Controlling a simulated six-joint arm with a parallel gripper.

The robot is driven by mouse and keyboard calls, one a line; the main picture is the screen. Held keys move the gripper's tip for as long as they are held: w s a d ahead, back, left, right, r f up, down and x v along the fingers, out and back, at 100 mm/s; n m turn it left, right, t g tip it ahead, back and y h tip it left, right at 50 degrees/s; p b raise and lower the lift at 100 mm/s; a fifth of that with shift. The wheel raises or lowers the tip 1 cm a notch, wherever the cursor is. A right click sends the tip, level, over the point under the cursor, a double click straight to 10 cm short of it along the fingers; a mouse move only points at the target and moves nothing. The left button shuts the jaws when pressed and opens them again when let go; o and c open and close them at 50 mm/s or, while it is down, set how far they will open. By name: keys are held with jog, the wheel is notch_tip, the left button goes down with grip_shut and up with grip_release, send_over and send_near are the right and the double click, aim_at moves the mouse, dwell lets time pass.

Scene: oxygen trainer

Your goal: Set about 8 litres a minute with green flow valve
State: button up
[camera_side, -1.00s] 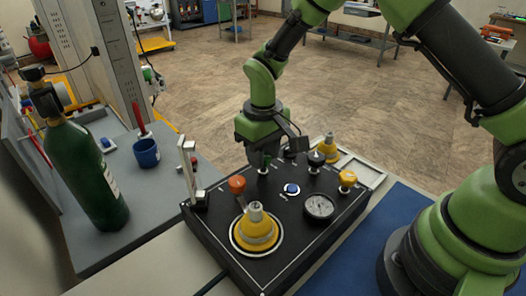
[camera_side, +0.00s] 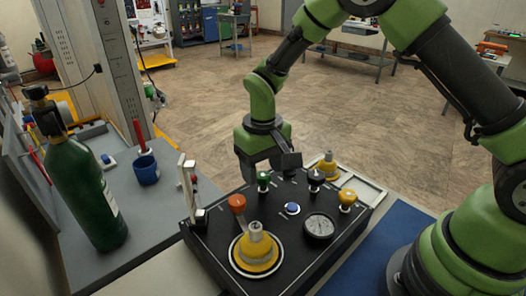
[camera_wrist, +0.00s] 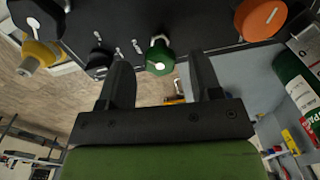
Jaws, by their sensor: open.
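The green flow valve (camera_side: 263,181) is a small green knob on the black panel (camera_side: 217,231). In the wrist view the green valve (camera_wrist: 160,57) has a pale pointer mark and sits beyond the fingertips, centred between them. My gripper (camera_wrist: 163,75) is open and empty, its two dark fingers apart. In the side view my gripper (camera_side: 250,175) hangs just behind and above the green knob; its fingertips are partly hidden. A flow tube (camera_side: 187,185) stands upright at the panel's left corner; its reading is too small to tell.
An orange knob (camera_side: 237,203), a black knob (camera_side: 315,179) and a yellow knob (camera_side: 347,198) stand near the green one. A blue button (camera_side: 292,209), a gauge (camera_side: 319,228) and a yellow fitting (camera_side: 256,251) are also on the panel. A green cylinder (camera_side: 83,190) stands left.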

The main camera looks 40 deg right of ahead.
notch_tip(320, 180, up, 9)
dwell(0.3)
jog(key=shift+r, duration=0.1)
notch_tip(320, 180, up, 6)
jog(key=t, duration=0.1)
send_over(263, 174)
jog(key=s+d, duration=0.1)
jog(key=s, duration=0.2)
jog(key=s+d+r+m+t+y, duration=0.1)
jog(key=s+r+m+t, duration=0.15)
jog(key=s+r, duration=0.4)
jog(key=s+d+t+y, duration=0.1)
jog(key=s+t, duration=0.2)
jog(key=s, duration=0.8)
jog(key=shift+d+t, duration=0.15)
jog(key=shift+t, duration=0.2)
jog(key=shift+f, duration=0.1)
dwell(0.8)
